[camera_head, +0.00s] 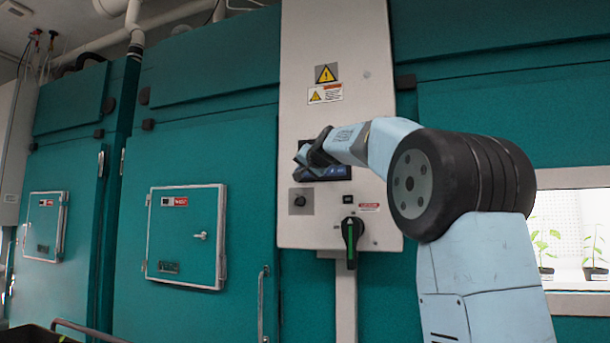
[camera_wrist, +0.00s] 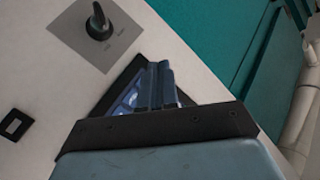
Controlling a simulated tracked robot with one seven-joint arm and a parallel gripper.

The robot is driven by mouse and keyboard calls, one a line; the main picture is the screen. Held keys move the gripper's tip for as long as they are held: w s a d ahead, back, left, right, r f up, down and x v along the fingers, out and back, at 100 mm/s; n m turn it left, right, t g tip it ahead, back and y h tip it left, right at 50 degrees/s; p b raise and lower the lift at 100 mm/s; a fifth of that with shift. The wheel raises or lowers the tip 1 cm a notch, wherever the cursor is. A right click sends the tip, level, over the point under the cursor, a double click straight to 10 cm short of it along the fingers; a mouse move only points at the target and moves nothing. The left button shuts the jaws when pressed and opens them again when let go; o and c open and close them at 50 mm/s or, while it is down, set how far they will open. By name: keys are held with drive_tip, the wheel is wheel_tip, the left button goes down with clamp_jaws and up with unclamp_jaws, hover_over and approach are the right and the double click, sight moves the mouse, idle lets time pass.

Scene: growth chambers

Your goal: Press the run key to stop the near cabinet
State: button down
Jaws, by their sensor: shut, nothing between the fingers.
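The teal near cabinet (camera_head: 200,140) carries a tall pale control panel (camera_head: 300,100). On the panel is a dark display with keys (camera_head: 338,173), partly hidden behind my gripper (camera_head: 304,163). In the wrist view a blue-lit strip of this display (camera_wrist: 126,100) shows beside my gripper (camera_wrist: 160,75), whose fingers are together and empty, pointing at the display area. I cannot tell whether the fingertips touch it. The run key itself cannot be made out.
Below the display are a black rotary knob (camera_head: 300,201), a small black switch (camera_head: 347,199) and a large black-and-green handle (camera_head: 352,235). The knob also shows in the wrist view (camera_wrist: 99,24). A small hatch (camera_head: 185,237) and a door handle (camera_head: 262,305) are to the left.

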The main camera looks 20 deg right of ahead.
drive_tip(key=shift+w+d, duration=0.9)
drive_tip(key=shift+w, duration=0.3)
drive_tip(key=shift+w+d+r, duration=0.1)
drive_tip(key=shift+w+d, duration=0.3)
drive_tip(key=shift+w, duration=0.1)
idle(2.0)
drive_tip(key=shift+s+a, duration=0.1)
drive_tip(key=shift+s, duration=0.05)
idle(0.3)
drive_tip(key=shift+s+a, duration=0.3)
drive_tip(key=shift+s, duration=0.15)
drive_tip(key=s+a, duration=0.1)
drive_tip(key=s, duration=0.1)
drive_tip(key=s+a, duration=0.2)
idle(0.6)
drive_tip(key=shift+s, duration=0.15)
idle(0.4)
